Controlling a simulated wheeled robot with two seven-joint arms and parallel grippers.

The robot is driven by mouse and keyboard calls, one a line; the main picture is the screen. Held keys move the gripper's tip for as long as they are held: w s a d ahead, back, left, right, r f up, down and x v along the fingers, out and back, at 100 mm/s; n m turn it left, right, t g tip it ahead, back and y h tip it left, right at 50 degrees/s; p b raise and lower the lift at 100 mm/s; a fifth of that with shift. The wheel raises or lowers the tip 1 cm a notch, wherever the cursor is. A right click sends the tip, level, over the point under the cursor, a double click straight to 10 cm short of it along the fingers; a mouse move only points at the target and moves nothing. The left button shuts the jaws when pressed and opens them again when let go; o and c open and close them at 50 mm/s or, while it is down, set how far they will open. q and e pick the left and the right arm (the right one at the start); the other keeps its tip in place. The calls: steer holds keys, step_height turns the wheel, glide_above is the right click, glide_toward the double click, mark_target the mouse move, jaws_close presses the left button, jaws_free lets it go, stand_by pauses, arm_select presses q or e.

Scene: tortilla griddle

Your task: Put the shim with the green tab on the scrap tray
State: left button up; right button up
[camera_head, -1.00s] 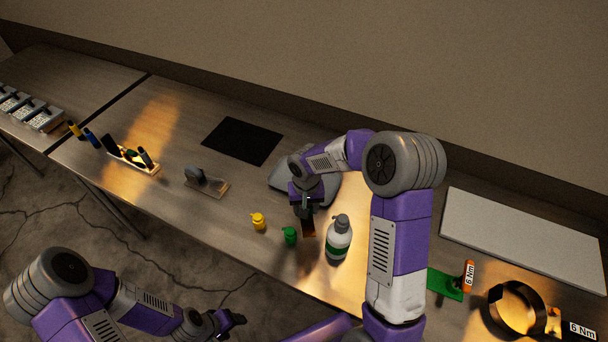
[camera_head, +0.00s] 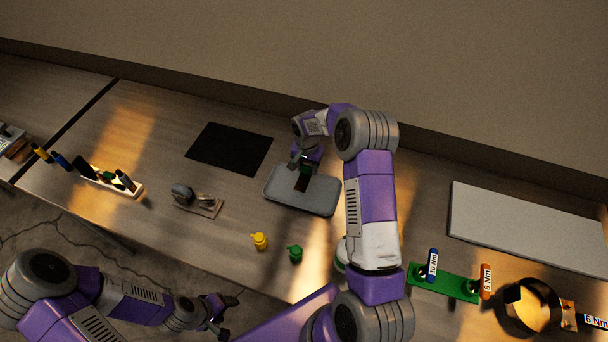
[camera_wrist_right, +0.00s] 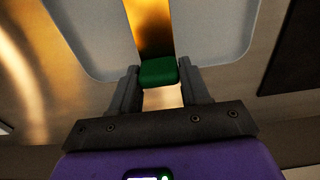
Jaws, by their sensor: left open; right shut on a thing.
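The shim with the green tab (camera_wrist_right: 158,71) is held by its tab between the fingers of my right gripper (camera_wrist_right: 160,92). Its brass-coloured strip (camera_wrist_right: 152,28) points away from the gripper. In the head view the shim (camera_head: 301,183) is over the grey scrap tray (camera_head: 322,203), which also shows in the wrist view (camera_wrist_right: 220,25). I cannot tell whether the strip touches the tray. My right gripper (camera_head: 304,168) partly covers the tray's back left part. My left gripper (camera_head: 225,308) is open and empty, low in the picture, away from the tray.
A yellow bottle (camera_head: 259,241) and a green bottle (camera_head: 295,253) stand in front of the tray. A white bottle (camera_head: 341,254) is mostly hidden by my right arm. A black mat (camera_head: 229,148) lies left of the tray, and a green tool holder (camera_head: 442,287) stands at right.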

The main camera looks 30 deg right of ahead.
mark_target(307, 175)
steer(key=shift+w+f, duration=0.1)
steer(key=shift+f, duration=2.6)
steer(key=shift+f, duration=0.15)
steer(key=o, duration=1)
steer(key=shift+o, duration=0.2)
steer(key=r, duration=1.2)
steer(key=shift+a+r+b, duration=0.2)
steer(key=shift+r+b, duration=0.05)
steer(key=shift+b, duration=0.05)
